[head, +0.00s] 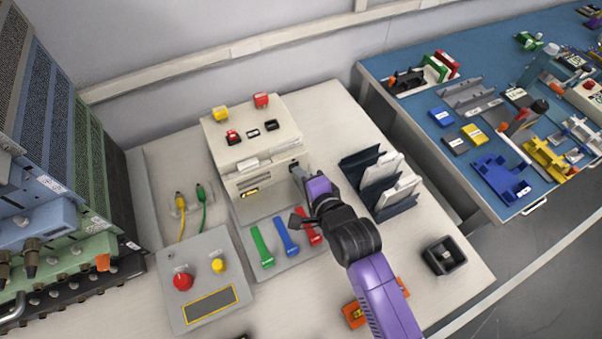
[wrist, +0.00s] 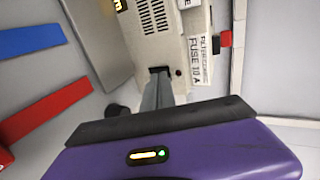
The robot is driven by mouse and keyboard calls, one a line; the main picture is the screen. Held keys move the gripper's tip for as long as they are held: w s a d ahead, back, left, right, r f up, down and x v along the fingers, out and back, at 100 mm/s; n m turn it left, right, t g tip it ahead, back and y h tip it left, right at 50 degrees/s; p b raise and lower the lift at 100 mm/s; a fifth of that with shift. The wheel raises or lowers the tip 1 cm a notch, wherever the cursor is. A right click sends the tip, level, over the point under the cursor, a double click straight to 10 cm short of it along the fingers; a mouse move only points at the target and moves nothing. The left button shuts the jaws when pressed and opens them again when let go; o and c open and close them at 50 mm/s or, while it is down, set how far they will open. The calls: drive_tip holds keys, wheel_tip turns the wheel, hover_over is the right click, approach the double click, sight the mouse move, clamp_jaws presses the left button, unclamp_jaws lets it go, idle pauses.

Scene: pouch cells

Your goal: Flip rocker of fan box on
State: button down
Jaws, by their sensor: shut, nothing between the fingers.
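The cream box (head: 247,150) on the bench, which I take for the fan box, has a vented face, shown close in the wrist view (wrist: 148,42). A small dark part (wrist: 160,70) on that face looks like the rocker. My gripper (head: 296,172) is at the box's right front side. Its closed fingers also show in the wrist view (wrist: 158,90), with their tips at or very near the dark part. Contact cannot be told. The fingers partly hide the dark part, so its tilt is unclear.
A label reading FUSE 10 A (wrist: 196,62) and a red part (wrist: 225,39) sit right of the fingers. Green (head: 262,246), blue (head: 286,237) and red (head: 308,227) levers lie below the box. A dark rack (head: 372,182) stands close to the right.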

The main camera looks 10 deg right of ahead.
drive_tip(key=shift+w+r+p, duration=0.25)
drive_tip(key=shift+r+p, duration=0.25)
drive_tip(key=shift+p, duration=0.05)
drive_tip(key=shift+f, duration=0.4)
drive_tip(key=shift+r, duration=0.15)
drive_tip(key=shift+r+p, duration=0.6)
drive_tip(key=shift+r, duration=0.1)
drive_tip(key=shift+s, duration=0.1)
